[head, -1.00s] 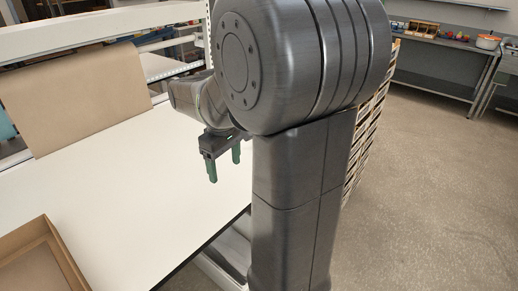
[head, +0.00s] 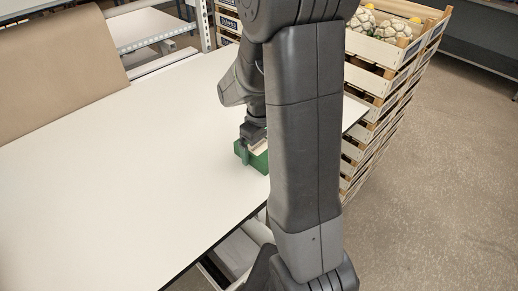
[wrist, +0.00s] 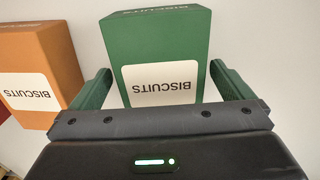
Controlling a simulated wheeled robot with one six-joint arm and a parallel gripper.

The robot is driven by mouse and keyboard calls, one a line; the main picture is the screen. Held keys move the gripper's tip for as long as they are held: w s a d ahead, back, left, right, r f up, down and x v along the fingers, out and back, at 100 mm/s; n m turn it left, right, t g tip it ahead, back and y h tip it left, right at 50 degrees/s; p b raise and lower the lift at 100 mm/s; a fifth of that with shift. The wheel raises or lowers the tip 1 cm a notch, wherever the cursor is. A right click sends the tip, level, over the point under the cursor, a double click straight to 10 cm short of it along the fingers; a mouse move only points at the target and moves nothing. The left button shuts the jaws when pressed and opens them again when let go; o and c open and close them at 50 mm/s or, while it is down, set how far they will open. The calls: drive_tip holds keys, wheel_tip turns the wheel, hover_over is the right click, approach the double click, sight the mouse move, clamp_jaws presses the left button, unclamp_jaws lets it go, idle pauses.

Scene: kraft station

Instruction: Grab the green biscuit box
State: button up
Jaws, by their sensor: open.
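The green biscuit box (wrist: 157,40) stands on the white table and carries a white label reading BISCUITS. In the wrist view it sits between the two green fingers of my gripper (wrist: 162,88), which are open, one on each side, with small gaps visible. In the head view the green box (head: 258,160) is at the table's right part, partly hidden by my arm. My gripper (head: 250,146) is at the box there, also partly hidden.
An orange biscuit box (wrist: 40,83) stands left of the green one in the wrist view. A brown board (head: 60,70) stands at the table's back left. Stacked wooden crates (head: 385,75) stand beyond the table's right end. The white table (head: 110,190) is clear at left.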

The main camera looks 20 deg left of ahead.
drive_tip(key=shift+f, duration=0.5)
